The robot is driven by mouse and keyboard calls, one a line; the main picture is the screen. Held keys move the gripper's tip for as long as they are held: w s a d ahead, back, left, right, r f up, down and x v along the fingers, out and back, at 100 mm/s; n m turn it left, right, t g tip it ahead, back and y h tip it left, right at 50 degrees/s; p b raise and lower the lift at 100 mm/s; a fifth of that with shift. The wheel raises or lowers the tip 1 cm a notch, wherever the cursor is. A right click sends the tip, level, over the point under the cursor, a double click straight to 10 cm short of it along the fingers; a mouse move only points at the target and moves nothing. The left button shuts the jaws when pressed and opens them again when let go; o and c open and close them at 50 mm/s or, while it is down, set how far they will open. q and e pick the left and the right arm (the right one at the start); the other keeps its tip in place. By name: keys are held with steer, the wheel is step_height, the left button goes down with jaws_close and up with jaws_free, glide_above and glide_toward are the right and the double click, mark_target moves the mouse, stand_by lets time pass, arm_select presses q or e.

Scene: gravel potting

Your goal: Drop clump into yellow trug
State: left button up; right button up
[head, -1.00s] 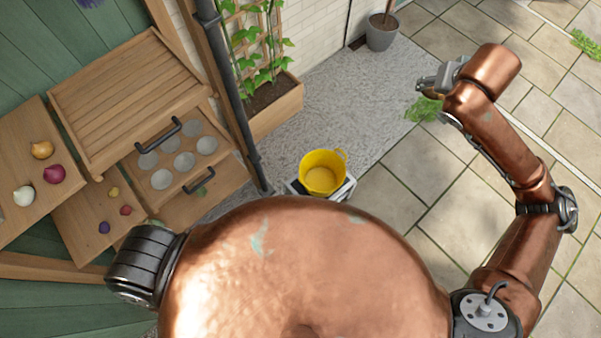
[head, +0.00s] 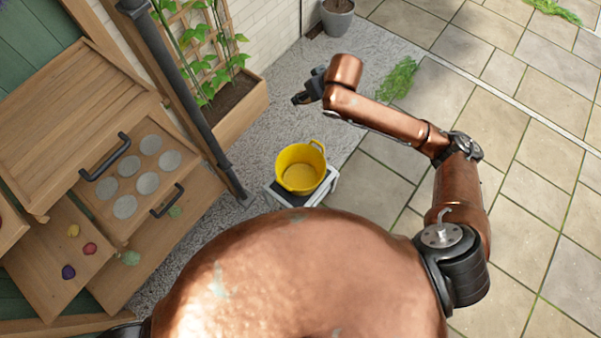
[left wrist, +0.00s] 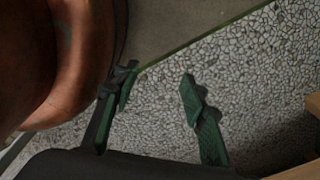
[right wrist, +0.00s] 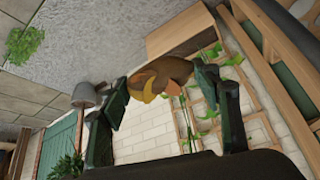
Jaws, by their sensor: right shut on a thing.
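The yellow trug (head: 297,153) stands upright on a small white-framed stand in the head view. I see no clump inside it. My right gripper (head: 305,97) is above and beyond the trug. In the right wrist view my right gripper (right wrist: 163,86) is shut on a brown clump with yellowish lobes (right wrist: 168,68), held between the fingertips. The trug is not in that view. My left gripper (left wrist: 160,82) is open and empty over pebbled ground in the left wrist view. It is hidden in the head view.
The white stand (head: 329,184) sits at the edge of the gravel strip. A planter with a trellis (head: 238,110) and a dark post (head: 185,90) are left of the trug. A wooden bench with round cups (head: 125,207) stands further left. Open paving (head: 530,180) lies right.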

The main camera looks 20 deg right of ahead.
arm_select(q)
steer(key=s+f+g+b, duration=0.1)
steer(key=s+f+b, duration=0.3)
steer(key=f+b, duration=0.75)
steer(key=w+d+r+b, duration=0.2)
steer(key=w+r+b, duration=0.4)
steer(key=w, duration=0.9)
steer(key=shift+d+r+n+b, duration=0.15)
steer(key=shift+r+n+b, duration=0.2)
steer(key=shift+r, duration=1.1)
arm_select(e)
steer(key=s+f+n+y, duration=0.1)
steer(key=f+n, duration=0.1)
steer(key=f, duration=1.8)
steer(key=s+a+f+n, duration=0.1)
steer(key=s+f+n, duration=0.1)
steer(key=f, duration=1.8)
steer(key=shift+s+a+f+g+y, duration=0.2)
steer(key=shift+g+y, duration=0.1)
steer(key=shift+y, duration=0.1)
arm_select(q)
steer(key=shift+w, duration=0.1)
arm_select(e)
steer(key=shift+r, duration=0.1)
steer(key=o, duration=1.2)
